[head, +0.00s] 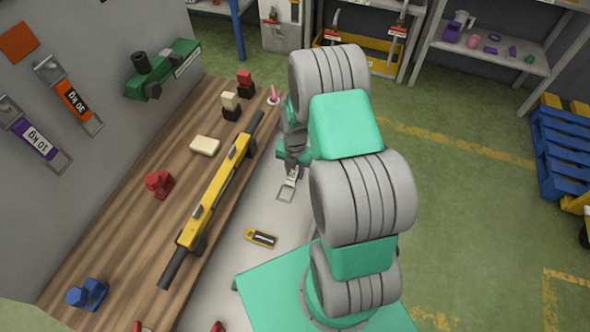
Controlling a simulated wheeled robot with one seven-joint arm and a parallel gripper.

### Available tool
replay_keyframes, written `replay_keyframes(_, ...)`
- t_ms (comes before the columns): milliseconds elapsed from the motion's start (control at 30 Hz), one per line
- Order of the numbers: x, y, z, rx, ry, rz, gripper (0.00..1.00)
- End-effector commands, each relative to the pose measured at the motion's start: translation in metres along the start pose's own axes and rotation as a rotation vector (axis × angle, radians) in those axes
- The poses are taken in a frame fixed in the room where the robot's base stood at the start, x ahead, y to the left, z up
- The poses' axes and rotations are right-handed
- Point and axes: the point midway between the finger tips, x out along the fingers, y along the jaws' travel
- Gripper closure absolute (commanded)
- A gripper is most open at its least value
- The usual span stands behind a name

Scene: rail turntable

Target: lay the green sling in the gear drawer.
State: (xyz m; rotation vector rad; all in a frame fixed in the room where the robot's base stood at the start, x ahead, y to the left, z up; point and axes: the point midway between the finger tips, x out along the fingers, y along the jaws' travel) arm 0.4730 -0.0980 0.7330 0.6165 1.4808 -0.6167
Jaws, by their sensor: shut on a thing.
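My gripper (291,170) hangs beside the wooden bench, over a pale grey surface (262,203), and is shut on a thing. A pale metal loop (286,193) sticks out below the fingers, like the end loops of the slings on the wall. The rest of the held thing is hidden by my gripper and arm, so I cannot make out its green part. I cannot tell whether the pale grey surface is the gear drawer's inside. No other drawer shows.
A yellow bar (215,190) lies along the wooden bench (118,215), among red, blue and cream pieces. A yellow-and-black tool (261,238) lies on the grey surface. Purple (36,139) and orange (72,100) slings hang on the wall. Green floor (470,210) is open at right.

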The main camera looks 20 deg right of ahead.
Motion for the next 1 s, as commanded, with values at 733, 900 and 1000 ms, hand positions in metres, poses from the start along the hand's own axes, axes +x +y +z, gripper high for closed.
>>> replay_keyframes(733, 0.066, 0.000, 0.000, 0.000, -0.001, 0.000, 1.00)
replay_keyframes(900, 0.065, 0.000, 0.000, 0.000, -0.001, 0.000, 1.00)
replay_keyframes(1000, 0.065, 0.000, 0.000, 0.000, -0.001, 0.000, 1.00)
